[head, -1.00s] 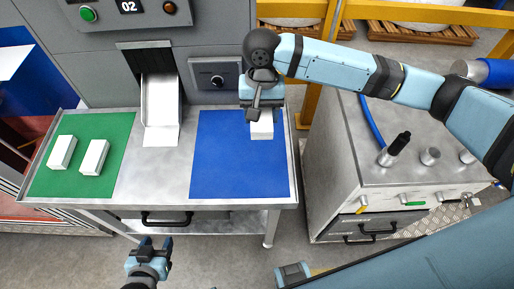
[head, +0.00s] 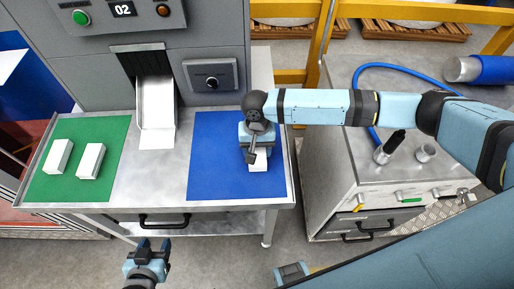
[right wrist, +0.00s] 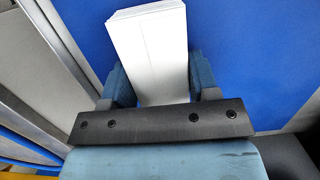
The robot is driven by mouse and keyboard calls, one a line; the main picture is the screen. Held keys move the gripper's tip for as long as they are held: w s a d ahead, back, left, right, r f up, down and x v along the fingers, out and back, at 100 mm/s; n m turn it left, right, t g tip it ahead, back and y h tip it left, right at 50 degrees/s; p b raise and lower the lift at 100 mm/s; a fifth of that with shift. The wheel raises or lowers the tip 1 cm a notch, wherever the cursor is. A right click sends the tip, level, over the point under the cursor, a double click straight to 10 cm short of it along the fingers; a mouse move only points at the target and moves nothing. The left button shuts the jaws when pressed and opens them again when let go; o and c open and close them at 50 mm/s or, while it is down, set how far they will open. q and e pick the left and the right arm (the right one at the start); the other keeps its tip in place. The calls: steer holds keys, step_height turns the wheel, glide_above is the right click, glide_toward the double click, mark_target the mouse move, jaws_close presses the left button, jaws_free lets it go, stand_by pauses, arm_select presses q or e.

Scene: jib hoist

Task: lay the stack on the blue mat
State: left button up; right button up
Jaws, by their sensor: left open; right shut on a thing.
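The blue mat (head: 222,150) lies on the right part of the metal table. My right gripper (head: 258,154) is over the mat's right half, shut on a white stack (head: 258,164). In the right wrist view the white stack (right wrist: 150,50) sits between the two fingers, with the blue mat (right wrist: 240,50) behind it. I cannot tell whether the stack touches the mat. My left gripper (head: 154,246) is open and empty, low in front of the table.
Two white blocks (head: 60,156) (head: 91,160) lie on a green mat (head: 112,140) at the table's left. A metal chute (head: 155,105) stands between the mats. A grey cabinet (head: 345,175) with tools stands to the right of the table.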

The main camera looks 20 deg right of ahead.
steer(key=o, duration=0.9)
steer(key=shift+f, duration=0.1)
steer(key=shift+o, duration=0.2)
steer(key=shift+r, duration=0.2)
step_height(320, 180, up, 12)
steer(key=w, duration=0.2)
steer(key=shift+d+b, duration=0.3)
steer(key=shift+b, duration=0.05)
steer(key=shift+f, duration=0.1)
